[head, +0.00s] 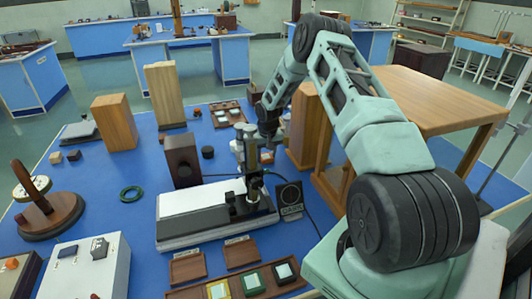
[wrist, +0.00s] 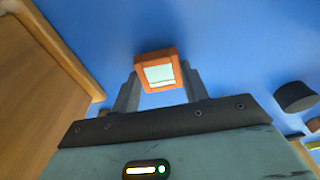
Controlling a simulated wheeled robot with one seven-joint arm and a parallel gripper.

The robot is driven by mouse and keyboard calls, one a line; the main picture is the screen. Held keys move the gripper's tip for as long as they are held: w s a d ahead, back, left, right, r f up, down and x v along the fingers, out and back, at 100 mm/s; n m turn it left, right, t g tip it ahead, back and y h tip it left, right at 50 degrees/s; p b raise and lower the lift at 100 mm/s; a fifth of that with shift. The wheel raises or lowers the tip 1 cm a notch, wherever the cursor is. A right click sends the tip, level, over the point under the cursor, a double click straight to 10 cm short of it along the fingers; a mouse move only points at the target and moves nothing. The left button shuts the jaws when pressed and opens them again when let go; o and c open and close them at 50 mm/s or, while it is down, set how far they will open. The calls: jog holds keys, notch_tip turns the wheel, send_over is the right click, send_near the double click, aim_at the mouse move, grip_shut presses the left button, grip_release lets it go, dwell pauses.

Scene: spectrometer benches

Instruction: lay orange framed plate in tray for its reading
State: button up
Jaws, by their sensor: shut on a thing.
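The orange framed plate (wrist: 158,57) with a pale, whitish centre is held between the two fingertips of my gripper (wrist: 160,78) in the wrist view. My gripper is shut on it, above a blue surface. Two small brown wooden trays with labels, a left one (head: 187,267) and a right one (head: 242,253), lie in front of the instrument and look empty. I cannot read their labels.
A grey-white instrument (head: 205,212) with an upright column stands mid-bench, a small dark display (head: 289,199) beside it. A long wooden rack (head: 180,293) holds yellow, green and dark framed plates. Wooden blocks (head: 115,122) and a green ring (head: 131,194) stand left.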

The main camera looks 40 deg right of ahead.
jog(key=shift+f, duration=0.1)
jog(key=o, duration=1)
jog(key=shift+o, duration=0.2)
